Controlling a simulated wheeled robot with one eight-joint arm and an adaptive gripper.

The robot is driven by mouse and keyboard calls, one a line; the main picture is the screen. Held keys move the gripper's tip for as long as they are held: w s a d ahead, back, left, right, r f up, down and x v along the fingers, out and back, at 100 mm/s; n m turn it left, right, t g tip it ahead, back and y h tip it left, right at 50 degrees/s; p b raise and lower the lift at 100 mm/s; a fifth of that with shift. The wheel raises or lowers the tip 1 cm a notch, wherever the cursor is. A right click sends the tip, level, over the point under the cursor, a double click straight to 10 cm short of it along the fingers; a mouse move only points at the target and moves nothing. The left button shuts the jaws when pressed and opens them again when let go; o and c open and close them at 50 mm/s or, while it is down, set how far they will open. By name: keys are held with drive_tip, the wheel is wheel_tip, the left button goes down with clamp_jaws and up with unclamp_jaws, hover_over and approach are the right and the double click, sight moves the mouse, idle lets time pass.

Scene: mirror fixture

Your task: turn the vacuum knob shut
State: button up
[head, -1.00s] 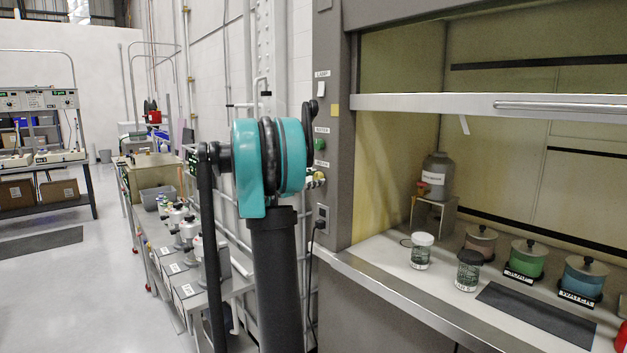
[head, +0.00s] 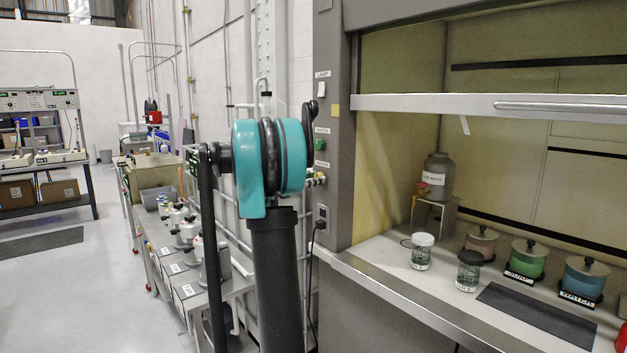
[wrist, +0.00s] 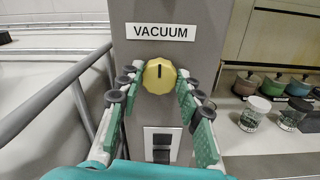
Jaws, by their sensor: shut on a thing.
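The yellow vacuum knob (wrist: 159,79) sits on the grey panel below a white VACUUM label (wrist: 160,32) in the wrist view. A dark line on its face points straight up. My gripper (wrist: 160,73) is shut on the knob, with one green-padded finger on its left and one on its right. In the head view my teal and black arm stands before the panel, and the knob is mostly hidden behind the arm and fingers.
A green control (head: 320,145) and a lamp switch (head: 321,89) are above on the same post. A socket (wrist: 161,146) is below the knob. To the right, the fume hood worktop (head: 385,255) holds jars and pots. A metal rail (wrist: 75,78) runs at left.

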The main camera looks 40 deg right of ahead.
drive_tip(key=o, duration=1.2)
drive_tip(key=shift+c, duration=0.2)
drive_tip(key=shift+a, duration=0.1)
drive_tip(key=s+a, duration=0.1)
drive_tip(key=a, duration=1)
drive_tip(key=shift+a, duration=0.4)
drive_tip(key=s+a+f+m+t+y, duration=0.1)
drive_tip(key=s+a+f+m+y, duration=0.45)
drive_tip(key=f, duration=0.55)
drive_tip(key=s+a+f+m+t+y, duration=0.1)
drive_tip(key=s+a+f+m+y, duration=0.25)
drive_tip(key=s+a+f, duration=0.55)
drive_tip(key=s+a+f+m+t+y, duration=0.1)
drive_tip(key=s+a+f+m+y, duration=0.6)
drive_tip(key=s+a+f, duration=0.5)
drive_tip(key=a+f+y, duration=0.2)
drive_tip(key=a+f, duration=0.1)
drive_tip(key=a, duration=0.1)
drive_tip(key=shift+s+a+f+m, duration=0.2)
drive_tip(key=shift+s+f+m, duration=0.05)
drive_tip(key=shift+s+m, duration=0.15)
